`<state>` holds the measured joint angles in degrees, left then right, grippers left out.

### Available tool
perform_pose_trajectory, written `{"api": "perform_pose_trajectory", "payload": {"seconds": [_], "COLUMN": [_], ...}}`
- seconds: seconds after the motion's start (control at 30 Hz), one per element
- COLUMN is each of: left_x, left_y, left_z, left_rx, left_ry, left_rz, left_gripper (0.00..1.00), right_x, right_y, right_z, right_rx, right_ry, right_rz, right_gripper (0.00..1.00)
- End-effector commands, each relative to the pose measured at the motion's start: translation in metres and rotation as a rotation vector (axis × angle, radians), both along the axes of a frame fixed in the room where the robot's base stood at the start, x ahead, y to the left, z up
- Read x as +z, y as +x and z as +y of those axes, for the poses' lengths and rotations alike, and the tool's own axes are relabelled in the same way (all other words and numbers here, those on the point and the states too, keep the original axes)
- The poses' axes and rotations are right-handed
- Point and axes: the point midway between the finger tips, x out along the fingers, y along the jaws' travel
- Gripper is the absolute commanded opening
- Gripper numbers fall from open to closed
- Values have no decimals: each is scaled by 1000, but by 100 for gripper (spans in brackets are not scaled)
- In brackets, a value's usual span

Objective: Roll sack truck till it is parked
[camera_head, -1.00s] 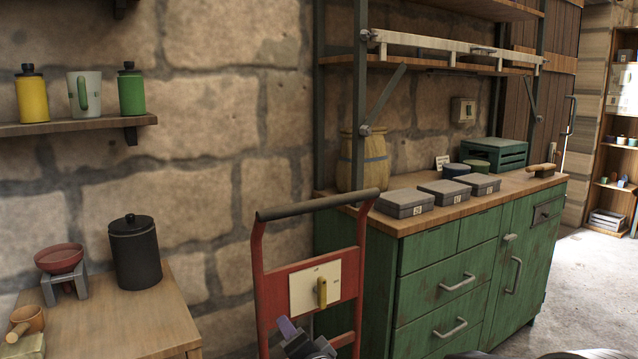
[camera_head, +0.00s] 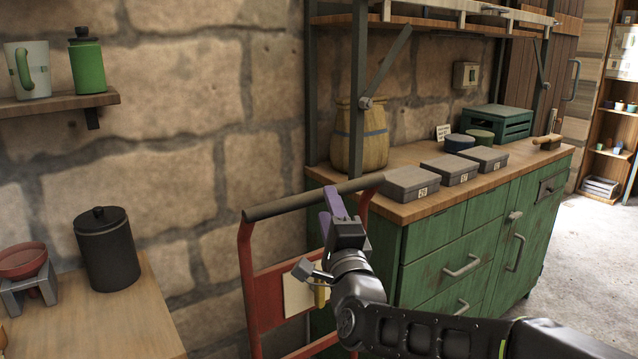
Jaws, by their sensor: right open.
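The red sack truck (camera_head: 247,286) stands upright between the wooden table and the green cabinet. Its dark handle bar (camera_head: 290,204) runs across the top, and a pale plate (camera_head: 296,294) with a yellow lever is on its front, partly hidden by my right arm. My right gripper (camera_head: 333,205) is open, with its purple-tipped fingers at the handle bar, right of its middle. I cannot tell whether the fingers touch the bar or are around it. My left gripper is out of view. The truck's wheels and lower part are out of the picture.
The green cabinet (camera_head: 436,246) stands close to the truck's right, with several grey boxes (camera_head: 410,184) on its top. A wooden table (camera_head: 112,310) with a black canister (camera_head: 105,250) is at the left. Free floor (camera_head: 590,250) shows at the far right.

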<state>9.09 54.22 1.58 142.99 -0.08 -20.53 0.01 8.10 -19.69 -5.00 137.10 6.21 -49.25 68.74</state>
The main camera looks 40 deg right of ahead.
Motion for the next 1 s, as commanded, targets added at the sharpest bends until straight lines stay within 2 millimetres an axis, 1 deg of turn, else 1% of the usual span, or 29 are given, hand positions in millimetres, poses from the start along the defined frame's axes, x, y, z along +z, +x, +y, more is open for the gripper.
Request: {"api": "perform_pose_trajectory", "payload": {"seconds": [0.17, 0.27, 0.37, 0.6, 0.7, 0.83, 1.0], "left_x": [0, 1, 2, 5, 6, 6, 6], "left_y": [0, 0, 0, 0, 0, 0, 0], "left_z": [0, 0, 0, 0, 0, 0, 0], "left_rx": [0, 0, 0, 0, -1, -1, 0], "left_ry": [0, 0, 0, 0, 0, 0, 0], "left_rz": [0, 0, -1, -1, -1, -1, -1], "left_gripper": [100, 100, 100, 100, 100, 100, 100], "right_x": [0, 2, 5, 13, 16, 18, 18], "right_y": [2, 8, 18, 51, 62, 69, 70], "right_z": [-1, -3, -8, -23, -28, -31, -31], "right_rx": [0, 1, 0, 0, 0, 1, 1], "right_ry": [0, -2, -3, -1, -2, -2, -2], "right_rz": [1, 2, 3, 4, 3, 4, 3], "right_gripper": [46, 46, 46, 46, 46, 46, 46]}}
